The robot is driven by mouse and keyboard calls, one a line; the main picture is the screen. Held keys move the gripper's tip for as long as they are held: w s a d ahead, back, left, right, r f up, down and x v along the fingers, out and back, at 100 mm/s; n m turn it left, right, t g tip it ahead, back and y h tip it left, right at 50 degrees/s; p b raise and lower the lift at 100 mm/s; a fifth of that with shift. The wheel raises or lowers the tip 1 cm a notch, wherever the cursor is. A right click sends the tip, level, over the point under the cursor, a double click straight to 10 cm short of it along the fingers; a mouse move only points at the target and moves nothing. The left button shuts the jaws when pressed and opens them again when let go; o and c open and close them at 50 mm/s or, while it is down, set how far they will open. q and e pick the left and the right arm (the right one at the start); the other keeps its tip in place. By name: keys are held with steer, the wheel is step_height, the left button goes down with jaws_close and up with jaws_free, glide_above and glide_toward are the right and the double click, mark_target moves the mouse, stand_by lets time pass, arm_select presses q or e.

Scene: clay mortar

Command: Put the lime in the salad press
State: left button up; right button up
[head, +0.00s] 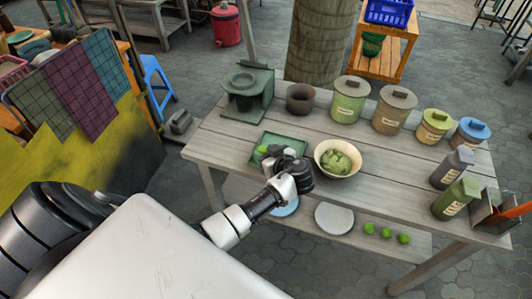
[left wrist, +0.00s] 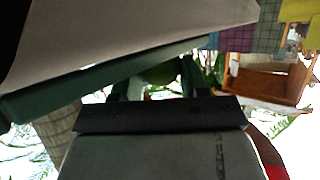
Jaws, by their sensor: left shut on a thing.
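A green lime (head: 262,149) shows at the tip of my left gripper (head: 266,153), over the green tray (head: 291,137) on the table. My left gripper is shut on it. In the left wrist view a green rounded thing (left wrist: 162,74) sits between the two dark fingers (left wrist: 155,84), partly hidden and dark. A dark green stand-like device with a round top (head: 247,92), which looks like the salad press, stands at the table's back left, beyond and apart from the gripper. My right gripper is not in view.
A cream bowl of greens (head: 322,149) is just right of my gripper. Several lidded canisters (head: 350,102) line the back, and bottles (head: 455,198) stand at the right. Loose limes (head: 386,232) lie on the lower shelf.

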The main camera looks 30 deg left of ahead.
arm_select(q)
steer(key=shift+f, duration=0.2)
steer(key=o, duration=0.9)
